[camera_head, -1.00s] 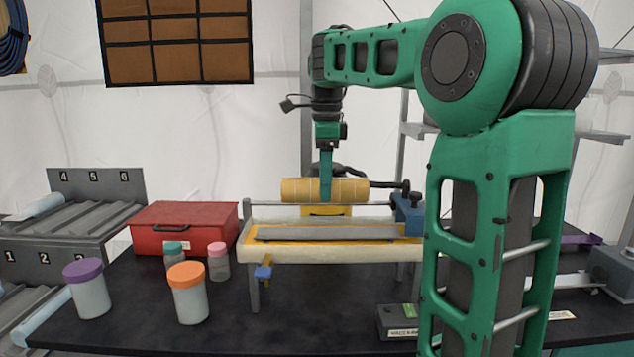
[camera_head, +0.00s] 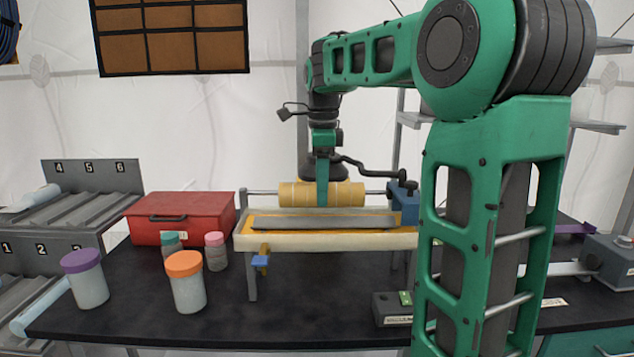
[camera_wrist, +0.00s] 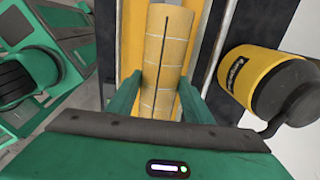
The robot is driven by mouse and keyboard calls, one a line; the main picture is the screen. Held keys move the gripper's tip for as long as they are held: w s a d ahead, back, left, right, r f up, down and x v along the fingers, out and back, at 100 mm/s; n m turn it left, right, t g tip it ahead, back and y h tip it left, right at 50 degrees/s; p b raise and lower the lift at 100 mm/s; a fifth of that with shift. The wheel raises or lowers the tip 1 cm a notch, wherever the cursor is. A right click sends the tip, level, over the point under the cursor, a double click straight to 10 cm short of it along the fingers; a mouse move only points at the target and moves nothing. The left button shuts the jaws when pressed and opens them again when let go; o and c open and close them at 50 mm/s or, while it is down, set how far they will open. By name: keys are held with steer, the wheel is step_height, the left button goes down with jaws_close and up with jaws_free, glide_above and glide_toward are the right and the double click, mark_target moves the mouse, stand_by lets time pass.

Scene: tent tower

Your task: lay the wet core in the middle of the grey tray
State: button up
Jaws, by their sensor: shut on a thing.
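The core (camera_head: 345,194) is a tan cylinder with pale bands. It lies level, held crosswise in my gripper (camera_head: 322,198) just above the long grey tray (camera_head: 325,222). In the head view a narrow gap seems to show between them, though contact is hard to judge. The tray rests on a yellow-topped, cream-edged stand. In the wrist view the core (camera_wrist: 165,50) runs lengthwise between the green fingers of my gripper (camera_wrist: 160,98), with a dark line along it. The gripper is shut on the core; its grip covers part of it.
A yellow canister (camera_wrist: 270,85) stands close beside the core in the wrist view. A blue block (camera_head: 404,196) sits at the stand's right end. A red toolbox (camera_head: 180,217), several lidded jars (camera_head: 187,285) and a numbered rack (camera_head: 90,190) are left. The front middle of the black table is clear.

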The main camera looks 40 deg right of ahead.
steer(key=shift+f, duration=2.25)
steer(key=shift+f, duration=0.2)
steer(key=o, duration=1.6)
steer(key=shift+c, duration=0.2)
steer(key=r, duration=1)
steer(key=shift+s+a+r, duration=0.3)
steer(key=shift+s, duration=0.1)
steer(key=shift+s, duration=0.1)
